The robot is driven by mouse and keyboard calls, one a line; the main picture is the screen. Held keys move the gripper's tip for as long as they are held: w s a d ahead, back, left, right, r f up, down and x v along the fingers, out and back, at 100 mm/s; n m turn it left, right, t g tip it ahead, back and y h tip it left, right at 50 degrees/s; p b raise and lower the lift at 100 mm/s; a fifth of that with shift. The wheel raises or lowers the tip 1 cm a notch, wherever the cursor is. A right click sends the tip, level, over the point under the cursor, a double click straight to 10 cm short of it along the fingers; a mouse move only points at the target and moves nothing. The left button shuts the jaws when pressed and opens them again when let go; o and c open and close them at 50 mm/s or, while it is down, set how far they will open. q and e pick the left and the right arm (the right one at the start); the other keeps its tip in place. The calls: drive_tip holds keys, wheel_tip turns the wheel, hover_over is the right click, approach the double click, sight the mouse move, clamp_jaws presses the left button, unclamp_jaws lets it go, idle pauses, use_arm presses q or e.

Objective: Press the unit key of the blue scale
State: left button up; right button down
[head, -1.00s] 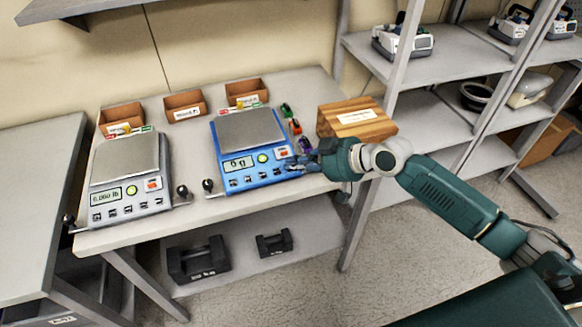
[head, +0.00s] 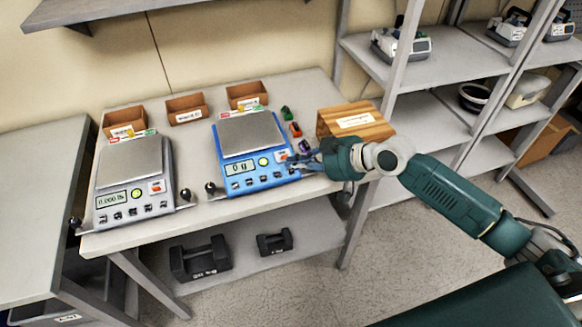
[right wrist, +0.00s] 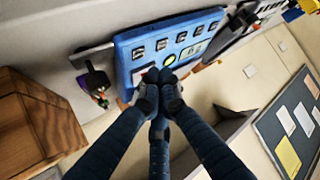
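The blue scale (head: 228,180) stands on the table with a bare steel pan. Its display (head: 240,168) reads "0 g". A row of small keys lies along its front, with a round green key (head: 263,162) and an orange-red key (head: 281,156) above. Several keys also show on the blue scale in the right wrist view (right wrist: 124,49). My right gripper (head: 293,160) is at the scale's right side, over its panel. In the right wrist view its fingers (right wrist: 158,77) are together and empty, covering part of the panel. I cannot tell whether they touch it. My left gripper is out of view.
A grey scale (head: 130,160) reading in lb stands to the left. Small open boxes (head: 186,108) line the back. A wooden box (head: 355,122) stands close behind my right gripper. Small coloured items (head: 295,129) lie between it and the blue scale.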

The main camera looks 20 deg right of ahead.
drive_tip(key=r+p, duration=0.1)
drive_tip(key=s+r+p, duration=0.1)
drive_tip(key=r, duration=0.1)
drive_tip(key=shift+r+p, duration=0.2)
drive_tip(key=shift+p, duration=0.1)
idle(0.6)
